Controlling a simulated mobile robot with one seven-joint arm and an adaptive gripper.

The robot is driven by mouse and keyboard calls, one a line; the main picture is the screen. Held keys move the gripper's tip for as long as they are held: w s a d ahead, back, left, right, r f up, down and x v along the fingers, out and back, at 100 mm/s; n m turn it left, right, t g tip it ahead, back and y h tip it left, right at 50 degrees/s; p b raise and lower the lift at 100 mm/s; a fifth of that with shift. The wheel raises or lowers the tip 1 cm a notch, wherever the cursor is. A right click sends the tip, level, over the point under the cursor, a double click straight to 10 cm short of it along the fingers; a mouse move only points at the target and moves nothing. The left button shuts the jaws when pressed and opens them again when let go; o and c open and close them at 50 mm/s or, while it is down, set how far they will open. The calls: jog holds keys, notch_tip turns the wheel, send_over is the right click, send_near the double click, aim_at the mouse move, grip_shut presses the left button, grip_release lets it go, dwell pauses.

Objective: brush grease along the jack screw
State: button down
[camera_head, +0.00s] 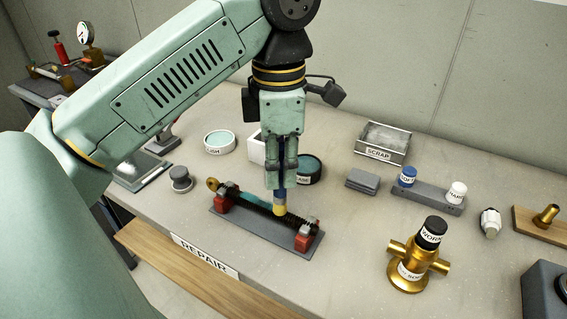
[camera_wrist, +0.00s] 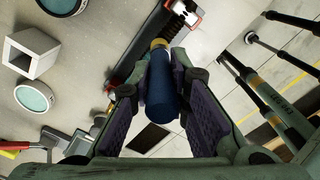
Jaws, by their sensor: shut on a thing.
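My gripper (camera_head: 284,172) is shut on a brush with a blue handle (camera_wrist: 160,88) and points it downward. The brush's yellow tip (camera_head: 280,209) is at the jack screw (camera_head: 262,210), right of its middle; I cannot tell whether it touches. The dark threaded screw lies between two red blocks (camera_head: 303,240) on a grey plate (camera_head: 232,229), with a brass eye at its left end. Teal shows along its left part. In the wrist view the brush hides part of the screw (camera_wrist: 151,28). A dark tin of teal grease (camera_head: 310,180) stands behind my gripper, partly hidden.
A white pot (camera_head: 219,143) and a white box (camera_head: 257,150) stand behind the screw. A metal scrap tray (camera_head: 398,157) and grey blocks (camera_head: 361,181) are at the back right. A brass valve body (camera_head: 409,270) stands right. The bench is clear between it and the plate.

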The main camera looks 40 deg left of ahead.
jog(key=shift+s+a, duration=0.15)
jog(key=shift+a, duration=0.5)
jog(key=shift+s+a+p, duration=0.1)
jog(key=shift+a+p, duration=0.25)
jog(key=shift+a, duration=0.1)
jog(key=shift+a, duration=0.15)
dwell(0.4)
jog(key=shift+s+a, duration=0.2)
jog(key=shift+a, duration=0.4)
jog(key=shift+a, duration=0.25)
jog(key=shift+s+a+p, duration=0.15)
jog(key=shift+a+p, duration=0.2)
jog(key=shift+p, duration=0.05)
jog(key=shift+a, duration=0.35)
dwell(0.3)
jog(key=shift+s+a, duration=0.2)
jog(key=shift+a, duration=0.25)
jog(key=shift+a, duration=0.3)
